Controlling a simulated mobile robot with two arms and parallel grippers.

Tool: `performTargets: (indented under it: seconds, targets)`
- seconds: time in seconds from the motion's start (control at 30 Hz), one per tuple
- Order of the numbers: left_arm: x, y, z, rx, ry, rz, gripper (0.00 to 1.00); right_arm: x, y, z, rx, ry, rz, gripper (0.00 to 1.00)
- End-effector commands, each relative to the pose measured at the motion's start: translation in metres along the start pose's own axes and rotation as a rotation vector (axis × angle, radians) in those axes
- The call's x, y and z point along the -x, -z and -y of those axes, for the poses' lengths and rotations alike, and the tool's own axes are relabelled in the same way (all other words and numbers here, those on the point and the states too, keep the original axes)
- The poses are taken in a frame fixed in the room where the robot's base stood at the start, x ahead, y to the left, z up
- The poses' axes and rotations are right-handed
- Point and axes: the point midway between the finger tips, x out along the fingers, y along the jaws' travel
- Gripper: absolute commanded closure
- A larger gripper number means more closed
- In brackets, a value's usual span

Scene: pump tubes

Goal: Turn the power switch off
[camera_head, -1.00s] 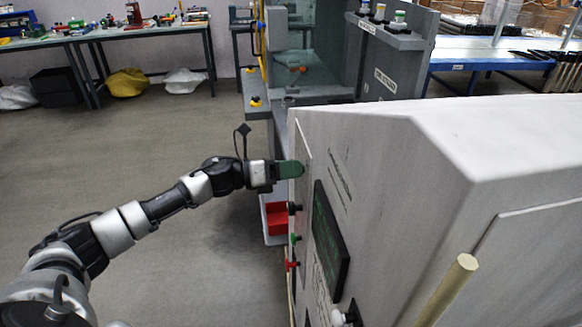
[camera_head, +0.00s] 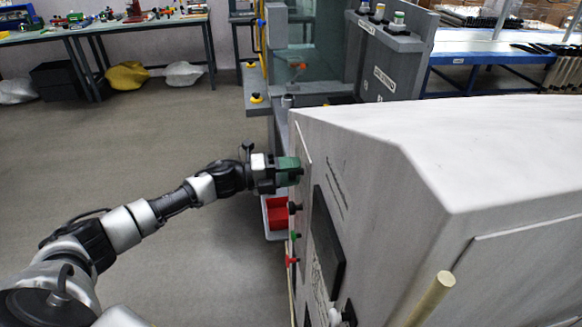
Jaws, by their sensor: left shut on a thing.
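The power switch itself is hard to make out; a small dark part (camera_head: 300,171) shows at the fingertips of my left gripper (camera_head: 289,171), at the upper front of the white cabinet (camera_head: 372,160). My left gripper has green fingers and is shut on this part, which it mostly hides. Below it on the same panel are a black knob (camera_head: 294,208), a green button (camera_head: 295,236) and a red button (camera_head: 291,261). A dark screen (camera_head: 327,240) sits to their right and is now unlit. My right gripper is not in view.
A red bin (camera_head: 277,213) stands beyond the panel edge. A grey machine (camera_head: 330,50) with a glass door is behind the cabinet. A workbench (camera_head: 110,30) stands at the back left. The floor at left is clear. A pale rod (camera_head: 432,297) sticks up at the lower right.

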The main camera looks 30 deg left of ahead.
Motion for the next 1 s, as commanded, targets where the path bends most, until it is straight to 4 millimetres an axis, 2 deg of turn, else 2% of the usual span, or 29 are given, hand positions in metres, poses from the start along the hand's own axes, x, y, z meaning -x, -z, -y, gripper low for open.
performTargets:
  seconds: [0.3,0.8,0.83,0.97,1.0]
  targets:
    - [-0.0001,0.0000,-0.0001,0.103,0.000,0.000,0.84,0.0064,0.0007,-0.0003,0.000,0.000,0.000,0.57]
    - [-0.0001,0.0002,-0.0009,0.120,0.000,0.000,0.84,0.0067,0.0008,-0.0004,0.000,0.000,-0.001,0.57]
    - [-0.0001,0.0002,-0.0009,0.120,0.000,0.000,0.57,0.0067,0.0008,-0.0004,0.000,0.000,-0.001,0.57]
    - [-0.0001,0.0002,-0.0008,0.120,0.000,0.000,0.37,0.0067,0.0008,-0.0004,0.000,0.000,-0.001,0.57]
    - [-0.0001,0.0002,-0.0008,0.119,0.000,0.000,0.36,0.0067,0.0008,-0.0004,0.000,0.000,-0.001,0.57]
